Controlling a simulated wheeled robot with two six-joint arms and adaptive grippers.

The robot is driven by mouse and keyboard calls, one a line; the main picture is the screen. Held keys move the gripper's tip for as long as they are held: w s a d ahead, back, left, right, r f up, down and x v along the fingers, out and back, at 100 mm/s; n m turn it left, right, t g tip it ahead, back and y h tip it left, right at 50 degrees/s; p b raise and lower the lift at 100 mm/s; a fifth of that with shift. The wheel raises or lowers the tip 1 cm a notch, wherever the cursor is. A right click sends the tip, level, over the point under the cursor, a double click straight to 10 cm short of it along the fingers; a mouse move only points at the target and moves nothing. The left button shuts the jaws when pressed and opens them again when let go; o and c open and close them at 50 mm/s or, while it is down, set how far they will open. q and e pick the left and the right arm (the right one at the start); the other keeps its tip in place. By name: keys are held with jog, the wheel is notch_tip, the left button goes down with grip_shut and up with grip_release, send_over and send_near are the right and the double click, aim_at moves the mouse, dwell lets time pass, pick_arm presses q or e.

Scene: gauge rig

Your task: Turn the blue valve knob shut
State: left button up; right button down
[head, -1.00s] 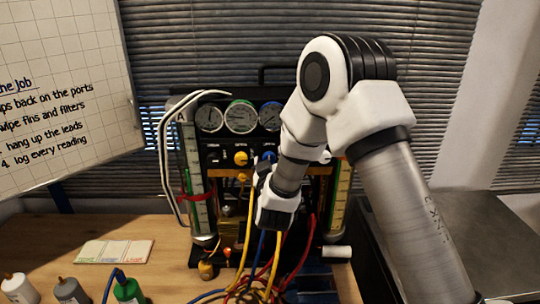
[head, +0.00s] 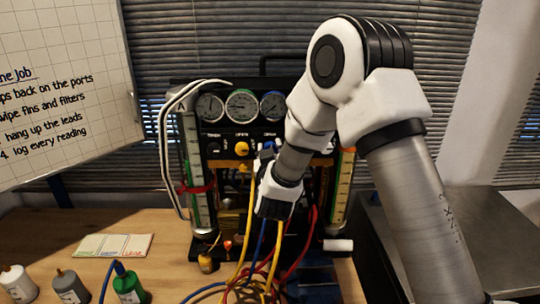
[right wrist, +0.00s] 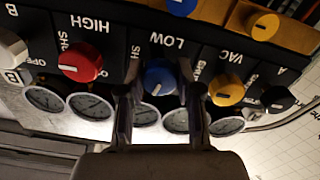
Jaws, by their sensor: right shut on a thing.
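The blue valve knob (right wrist: 160,77) is on the black panel in the right wrist view, by the LOW label, with a pale mark on its face. My right gripper (right wrist: 157,82) has one finger on each side of it and is shut on it. In the head view a bit of the blue knob (head: 268,146) shows at the right gripper (head: 266,156); my arm hides much of that area. How far the knob is turned cannot be told for sure. My left gripper is not in view.
A red knob (right wrist: 80,61) and a yellow knob (right wrist: 226,89) flank the blue one. Gauges (head: 241,105) sit above the knobs. Yellow, blue and red hoses (head: 311,235) hang below. Bottles (head: 128,285) stand on the bench at the front left.

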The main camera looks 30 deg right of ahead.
jog(key=m+b, duration=0.4)
jog(key=b, duration=0.1)
jog(key=m+b, duration=0.4)
jog(key=b, duration=0.1)
jog(key=m+b, duration=0.5)
jog(key=shift+f, duration=0.3)
jog(key=shift+r+m+b, duration=0.25)
jog(key=shift+m+b, duration=1)
jog(key=shift+m, duration=0.15)
jog(key=c, duration=0.9)
grip_release()
jog(key=shift+o, duration=0.7)
jog(key=shift+w, duration=0.15)
